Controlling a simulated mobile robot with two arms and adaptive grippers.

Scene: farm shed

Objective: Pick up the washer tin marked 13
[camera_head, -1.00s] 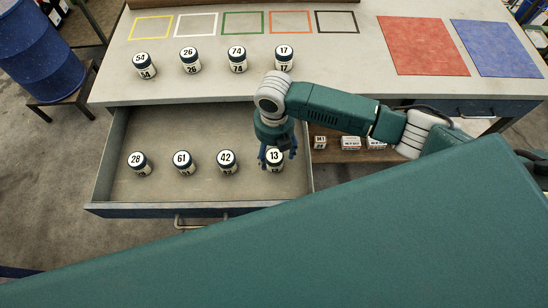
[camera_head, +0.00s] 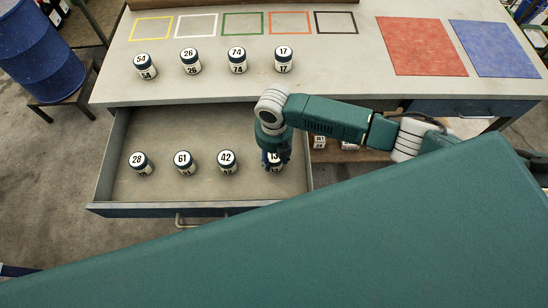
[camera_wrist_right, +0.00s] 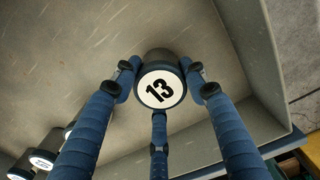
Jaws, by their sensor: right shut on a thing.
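The washer tin marked 13 (camera_head: 274,168) stands in the open drawer at its right end, partly hidden by my right gripper (camera_head: 274,158). In the right wrist view the tin (camera_wrist_right: 160,88) shows its white lid with a black 13 and its dark rim. The blue fingers of my right gripper (camera_wrist_right: 160,92) are shut around the tin's sides, with a third finger below it in the picture. I cannot tell a gap between the tin and the drawer floor. My left gripper is not in view.
Tins 28 (camera_head: 139,162), 61 (camera_head: 183,162) and 42 (camera_head: 227,161) stand left of it in the drawer (camera_head: 140,210). Tins 54, 26, 74 and 17 (camera_head: 284,59) stand on the bench top above. Coloured outlines and red and blue mats (camera_head: 497,48) lie behind. The drawer walls are close to my right gripper.

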